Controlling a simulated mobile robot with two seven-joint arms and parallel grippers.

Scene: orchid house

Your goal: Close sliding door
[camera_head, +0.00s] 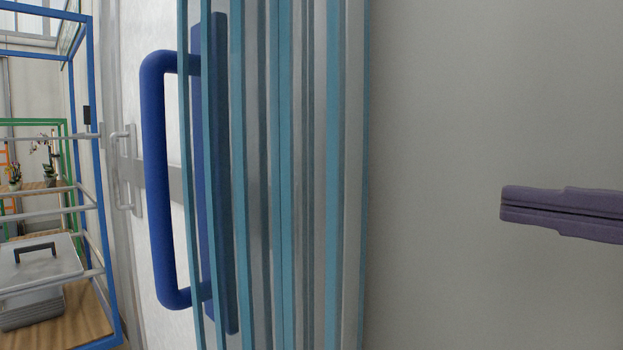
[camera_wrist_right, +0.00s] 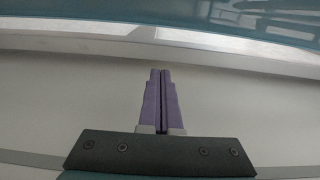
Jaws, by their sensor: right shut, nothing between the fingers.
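The sliding door (camera_head: 283,180) shows in the head view as upright teal-framed panels seen at a steep angle. A dark blue D-shaped handle (camera_head: 157,180) is fixed on its left side and stands out to the left. My right gripper (camera_head: 503,205) is shut and empty at the right, in front of a plain grey wall, well apart from the handle. In the right wrist view the purple fingers (camera_wrist_right: 160,73) are pressed together over a pale surface, with a white and teal frame edge beyond them. My left gripper is not in view.
A grey wall (camera_head: 450,90) fills the right side. At the left are a blue-framed shelf rack (camera_head: 101,200), a grey lidded box (camera_head: 40,268) and potted orchids (camera_head: 49,172). A pale door with a grey handle (camera_head: 126,168) stands behind the blue handle.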

